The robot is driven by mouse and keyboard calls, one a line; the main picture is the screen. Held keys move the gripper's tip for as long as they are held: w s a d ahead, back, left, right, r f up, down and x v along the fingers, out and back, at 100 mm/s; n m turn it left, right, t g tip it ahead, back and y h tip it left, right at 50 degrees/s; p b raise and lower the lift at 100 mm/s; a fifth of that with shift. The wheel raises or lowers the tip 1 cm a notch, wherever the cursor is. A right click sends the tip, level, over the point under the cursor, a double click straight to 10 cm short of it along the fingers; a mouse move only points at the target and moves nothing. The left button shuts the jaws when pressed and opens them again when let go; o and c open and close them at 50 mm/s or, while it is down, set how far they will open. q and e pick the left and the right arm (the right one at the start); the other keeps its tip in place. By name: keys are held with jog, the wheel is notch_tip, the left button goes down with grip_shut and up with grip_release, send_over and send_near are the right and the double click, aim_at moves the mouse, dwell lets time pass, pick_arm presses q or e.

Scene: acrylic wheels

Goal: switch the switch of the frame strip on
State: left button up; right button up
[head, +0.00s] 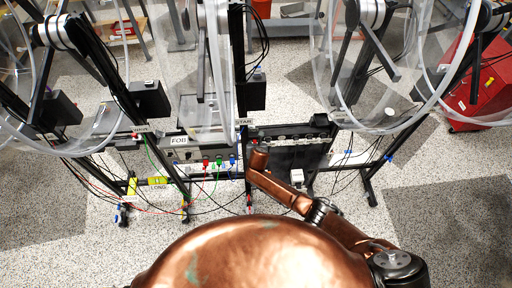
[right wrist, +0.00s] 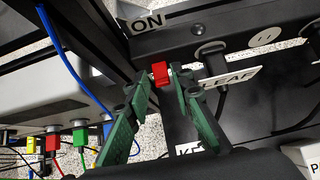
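The frame strip (right wrist: 215,30) is a dark bar with an "ON" label, sockets and plugs, across the top of the right wrist view. Its red switch (right wrist: 160,74) sits at the strip's lower edge. My right gripper (right wrist: 165,82) has green fingers spread apart, with the tips close to either side of the red switch; I cannot tell whether they touch it. In the head view the strip (head: 290,131) lies low between black stands, and my copper right arm reaches to its left part, hiding the fingers. My left gripper is not in view.
Left of the gripper is a grey box (right wrist: 50,95) with coloured plugs and a blue cable. A black plug and cable (right wrist: 212,58) hang close right of the fingers. Clear acrylic wheels (head: 205,70) on black stands rise around the strip. Cables lie on the speckled floor.

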jog(key=v, duration=1.1)
jog(key=shift+o, duration=0.3)
